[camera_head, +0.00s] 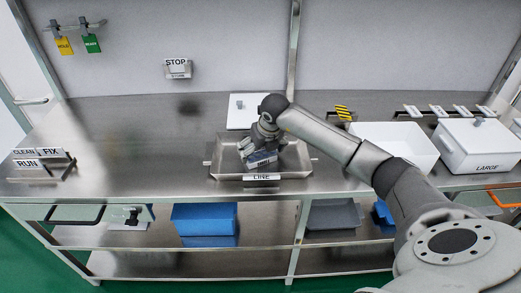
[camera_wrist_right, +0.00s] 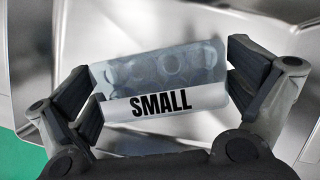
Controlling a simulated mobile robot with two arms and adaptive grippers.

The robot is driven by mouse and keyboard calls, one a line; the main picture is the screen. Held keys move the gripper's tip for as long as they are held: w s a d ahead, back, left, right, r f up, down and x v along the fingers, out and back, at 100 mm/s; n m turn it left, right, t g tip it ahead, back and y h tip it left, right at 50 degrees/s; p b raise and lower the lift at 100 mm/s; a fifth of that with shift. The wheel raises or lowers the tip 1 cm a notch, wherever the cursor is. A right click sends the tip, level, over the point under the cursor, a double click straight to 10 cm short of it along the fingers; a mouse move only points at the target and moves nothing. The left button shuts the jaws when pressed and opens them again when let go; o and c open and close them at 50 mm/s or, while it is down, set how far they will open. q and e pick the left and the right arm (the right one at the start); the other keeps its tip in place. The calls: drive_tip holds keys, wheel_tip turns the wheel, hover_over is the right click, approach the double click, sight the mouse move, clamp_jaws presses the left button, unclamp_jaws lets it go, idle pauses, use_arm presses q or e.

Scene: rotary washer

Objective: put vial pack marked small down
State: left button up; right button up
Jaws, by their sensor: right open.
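The vial pack marked SMALL (camera_wrist_right: 160,85) is a translucent block with a white label, lying between the fingers of my right gripper (camera_wrist_right: 165,88) in the wrist view. The fingers stand open on either side of it. In the head view the pack (camera_head: 262,158) is in the metal tray labelled LINE (camera_head: 222,177), under my right gripper (camera_head: 262,150). The gripper partly hides it there, and whether it rests flat on the tray floor is hard to tell. My left gripper is not in view.
A white bin (camera_head: 395,140) and a white lidded box marked LARGE (camera_head: 480,150) stand on the right. A white plate (camera_head: 241,108) lies behind the tray. CLEAN, FIX and RUN signs (camera_head: 40,163) stand at the left end. The steel bench between them and the tray is clear.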

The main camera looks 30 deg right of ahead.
drive_tip(key=shift+r, duration=0.25)
drive_tip(key=shift+s+r, duration=0.1)
drive_tip(key=shift+r, duration=0.2)
drive_tip(key=b+v, duration=0.1)
drive_tip(key=v, duration=1)
drive_tip(key=shift+b, duration=0.35)
drive_tip(key=shift+s+a, duration=0.1)
drive_tip(key=shift+s, duration=0.05)
